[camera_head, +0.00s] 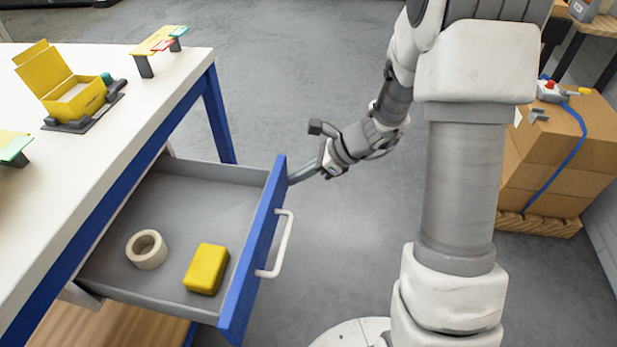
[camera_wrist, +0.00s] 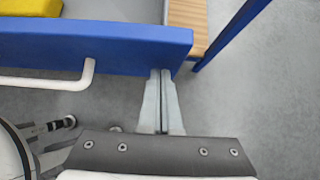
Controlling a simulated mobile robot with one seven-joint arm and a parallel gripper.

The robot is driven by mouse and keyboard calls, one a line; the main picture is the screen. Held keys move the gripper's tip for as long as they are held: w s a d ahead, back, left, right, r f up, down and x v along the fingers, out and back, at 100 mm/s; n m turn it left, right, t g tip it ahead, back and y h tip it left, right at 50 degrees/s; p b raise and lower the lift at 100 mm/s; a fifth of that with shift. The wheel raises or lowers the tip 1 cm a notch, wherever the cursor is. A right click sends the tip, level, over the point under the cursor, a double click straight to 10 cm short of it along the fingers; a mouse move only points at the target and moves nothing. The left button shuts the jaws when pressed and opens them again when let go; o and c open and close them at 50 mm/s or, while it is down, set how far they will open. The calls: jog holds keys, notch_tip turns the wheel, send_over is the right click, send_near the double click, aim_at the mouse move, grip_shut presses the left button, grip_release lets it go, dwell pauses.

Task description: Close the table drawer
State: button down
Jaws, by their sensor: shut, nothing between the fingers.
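The table drawer (camera_head: 203,207) is pulled far out from under the white-topped table (camera_head: 150,105). Its blue front panel (camera_head: 255,247) carries a white bar handle (camera_head: 280,245). A roll of tape (camera_head: 146,249) and a yellow block (camera_head: 206,269) lie inside it. My gripper (camera_head: 294,180) is shut and empty, with its fingertips at the outer face of the front panel near its far end, away from the handle. In the wrist view the closed fingertips (camera_wrist: 162,72) meet the blue front (camera_wrist: 120,45) near its right end; I cannot tell whether they touch. The handle (camera_wrist: 60,82) shows to the left.
A yellow open box (camera_head: 72,92) and small stands with coloured cards (camera_head: 160,42) are on the tabletop. Cardboard boxes (camera_head: 560,150) on a pallet stand at the right. The grey floor between the drawer and the boxes is clear apart from my own body.

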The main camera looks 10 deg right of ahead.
aim_at(185, 159)
jog(key=shift+a, duration=0.15)
jog(key=w+a+p, duration=0.1)
jog(key=w+a, duration=0.2)
jog(key=a, duration=0.5)
jog(key=w+a+p, duration=0.2)
jog(key=w+a, duration=0.1)
jog(key=a, duration=0.6)
jog(key=w+a+p, duration=0.1)
jog(key=w+a, duration=0.2)
jog(key=a, duration=0.5)
jog(key=shift+w+a+p, duration=0.2)
jog(key=shift+a+p, duration=0.05)
jog(key=shift+p, duration=0.15)
jog(key=shift+a+r, duration=0.1)
jog(key=shift+a, duration=0.05)
jog(key=shift+a+r, duration=0.1)
jog(key=shift+a, duration=0.05)
